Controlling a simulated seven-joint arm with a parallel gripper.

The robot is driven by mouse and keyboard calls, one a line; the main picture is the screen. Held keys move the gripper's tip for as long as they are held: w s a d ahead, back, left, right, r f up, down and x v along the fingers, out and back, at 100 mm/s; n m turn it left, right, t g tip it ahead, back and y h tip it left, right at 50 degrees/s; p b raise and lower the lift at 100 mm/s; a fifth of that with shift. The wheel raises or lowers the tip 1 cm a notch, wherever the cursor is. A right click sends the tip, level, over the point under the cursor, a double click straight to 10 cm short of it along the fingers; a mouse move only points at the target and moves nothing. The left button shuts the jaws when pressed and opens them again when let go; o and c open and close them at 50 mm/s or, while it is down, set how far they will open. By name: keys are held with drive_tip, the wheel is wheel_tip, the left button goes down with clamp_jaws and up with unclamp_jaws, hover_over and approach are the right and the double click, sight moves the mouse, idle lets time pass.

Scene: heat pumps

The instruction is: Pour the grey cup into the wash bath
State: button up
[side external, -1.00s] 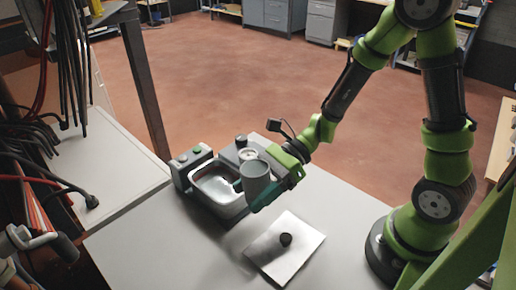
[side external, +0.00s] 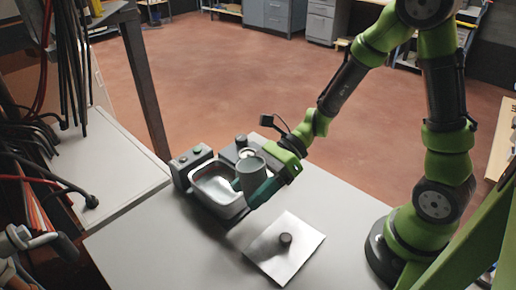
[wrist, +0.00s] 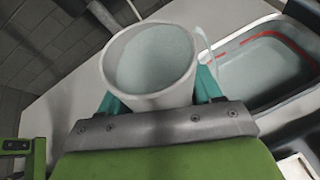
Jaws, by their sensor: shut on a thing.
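The grey cup (side external: 251,175) is held in my gripper (side external: 262,192), whose teal fingers close on its sides. In the side view the cup is near upright, beside and partly over the right edge of the wash bath (side external: 203,189). In the wrist view the cup (wrist: 150,62) shows its open mouth, with pale contents inside. My gripper's teal fingers (wrist: 158,104) flank it there. The wash bath (wrist: 262,72) lies to the right of the cup in the wrist view, with a red line inside its wall. The bath is a metal basin in a dark housing.
A pale square plate (side external: 303,233) with a small dark knob (side external: 285,239) lies on the table in front. Dark cables (side external: 45,175) hang at the left. The table's front left is clear.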

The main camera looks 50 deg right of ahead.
sight(248, 167)
drive_tip(key=shift+w+r+m+g, duration=0.15)
drive_tip(key=shift+w+m+g, duration=0.55)
drive_tip(key=shift+m, duration=0.1)
idle(1.3)
drive_tip(key=shift+w+r+m+g, duration=0.25)
drive_tip(key=shift+w+m+g, duration=0.3)
drive_tip(key=shift+m+g, duration=0.05)
idle(1.1)
drive_tip(key=shift+r+m+g, duration=0.4)
drive_tip(key=shift+r+m, duration=0.05)
drive_tip(key=shift+m, duration=0.05)
idle(1.0)
drive_tip(key=shift+s+f+m+g, duration=0.1)
drive_tip(key=shift+f+m+g, duration=0.4)
drive_tip(key=shift+m+g, duration=0.4)
idle(1.8)
